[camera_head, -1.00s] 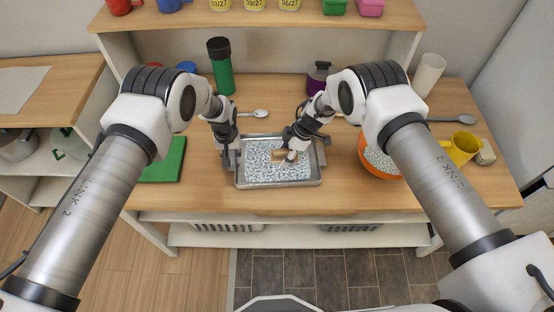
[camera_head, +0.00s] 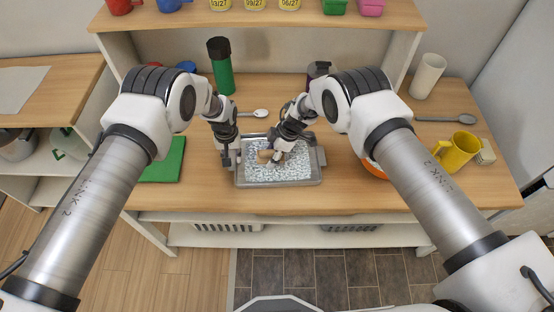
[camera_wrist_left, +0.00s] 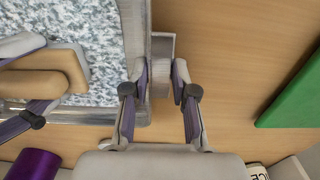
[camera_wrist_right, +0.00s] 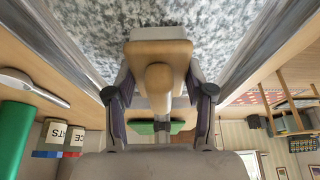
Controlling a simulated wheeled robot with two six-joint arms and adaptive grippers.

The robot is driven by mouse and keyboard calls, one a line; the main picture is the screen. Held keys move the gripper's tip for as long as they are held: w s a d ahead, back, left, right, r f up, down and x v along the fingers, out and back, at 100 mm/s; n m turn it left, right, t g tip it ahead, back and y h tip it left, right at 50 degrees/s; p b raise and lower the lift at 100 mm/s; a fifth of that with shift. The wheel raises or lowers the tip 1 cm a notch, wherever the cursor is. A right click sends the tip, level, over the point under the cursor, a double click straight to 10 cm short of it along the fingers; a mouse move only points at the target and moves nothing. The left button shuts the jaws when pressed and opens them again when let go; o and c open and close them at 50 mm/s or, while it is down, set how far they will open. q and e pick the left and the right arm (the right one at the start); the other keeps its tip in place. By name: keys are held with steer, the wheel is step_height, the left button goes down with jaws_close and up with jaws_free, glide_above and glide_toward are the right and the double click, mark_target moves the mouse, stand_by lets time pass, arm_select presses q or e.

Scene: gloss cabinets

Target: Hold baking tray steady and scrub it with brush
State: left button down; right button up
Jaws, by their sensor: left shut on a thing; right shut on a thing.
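The baking tray (camera_head: 255,185) lies on the wooden counter, with a grey-white speckled inside and a metal rim. My left gripper (camera_head: 232,158) is shut on the tray's left handle, which shows between its fingers in the left wrist view (camera_wrist_left: 161,70). The brush (camera_head: 266,155), with a wooden block and handle, is in my right gripper (camera_head: 272,156). In the right wrist view the brush (camera_wrist_right: 160,55) sits between the shut fingers, its pale bristle side against or just over the speckled surface. I cannot tell whether the bristles touch it.
A green board (camera_head: 163,162) lies left of the tray. An orange bowl (camera_head: 375,169) stands to the right, partly hidden by my right arm. A yellow mug (camera_head: 457,151) and a spoon (camera_head: 446,119) are further right. A green bottle (camera_head: 221,70) stands behind.

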mark_target(289, 159)
steer(key=d, duration=0.7)
steer(key=a, duration=1)
steer(key=d, duration=1)
steer(key=shift+a+r, duration=0.25)
steer(key=shift+a, duration=1)
steer(key=shift+a+r, duration=0.25)
steer(key=shift+a, duration=1)
steer(key=shift+r, duration=4.15)
arm_select(q)
steer(key=c, duration=0.8)
jaws_free()
steer(key=shift+c, duration=0.2)
